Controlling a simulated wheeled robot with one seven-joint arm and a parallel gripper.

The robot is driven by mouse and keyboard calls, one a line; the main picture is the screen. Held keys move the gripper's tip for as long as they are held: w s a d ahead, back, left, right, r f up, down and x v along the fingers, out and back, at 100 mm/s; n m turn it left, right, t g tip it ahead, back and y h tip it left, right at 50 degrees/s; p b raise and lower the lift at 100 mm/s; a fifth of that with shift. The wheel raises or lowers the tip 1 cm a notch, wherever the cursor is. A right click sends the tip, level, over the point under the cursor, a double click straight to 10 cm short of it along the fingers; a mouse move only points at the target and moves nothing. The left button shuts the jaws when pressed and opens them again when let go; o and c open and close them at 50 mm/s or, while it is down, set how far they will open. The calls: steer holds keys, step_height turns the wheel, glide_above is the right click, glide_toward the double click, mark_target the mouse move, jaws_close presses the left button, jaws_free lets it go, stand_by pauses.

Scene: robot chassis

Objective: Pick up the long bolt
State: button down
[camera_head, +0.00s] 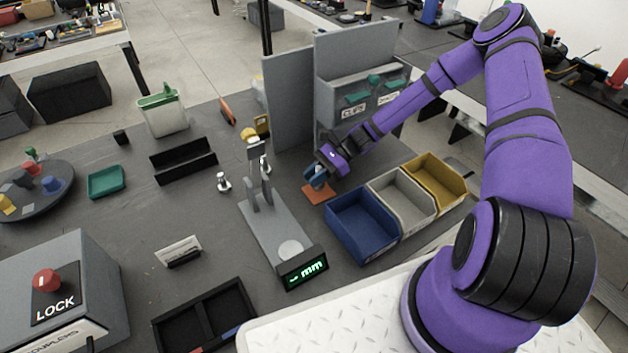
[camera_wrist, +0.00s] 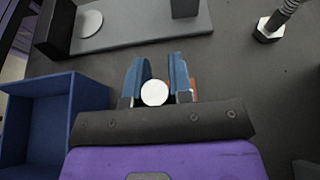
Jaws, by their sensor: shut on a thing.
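My gripper (camera_head: 317,180) is low over a small orange patch (camera_head: 318,194) on the dark table, left of the blue bin. In the wrist view, its blue fingers (camera_wrist: 156,90) are shut on a pale round piece (camera_wrist: 154,93), seen end-on. Its length and lower part are hidden, so I cannot tell whether it is a bolt. A silver bolt with a threaded shank and hex head (camera_wrist: 269,27) stands head-down at the wrist view's upper right, apart from the fingers. Another silver bolt (camera_head: 223,182) stands left of the grey gauge in the head view.
Blue (camera_head: 357,228), grey (camera_head: 404,195) and yellow (camera_head: 436,180) bins stand right of my gripper. The grey gauge (camera_head: 270,225) with an "mm" display stands to its left. A grey panel (camera_head: 289,103) and CLIPS cabinet (camera_head: 355,90) rise behind.

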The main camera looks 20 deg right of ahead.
steer(key=shift+w+d+r, duration=0.1)
steer(key=shift+d+r, duration=0.5)
steer(key=shift+r, duration=0.3)
steer(key=w+d, duration=0.3)
steer(key=d, duration=1.1)
steer(key=w+d, duration=0.2)
steer(key=d, duration=1.2)
steer(key=w+d, duration=0.3)
steer(key=d, duration=1.2)
steer(key=shift+w, duration=0.3)
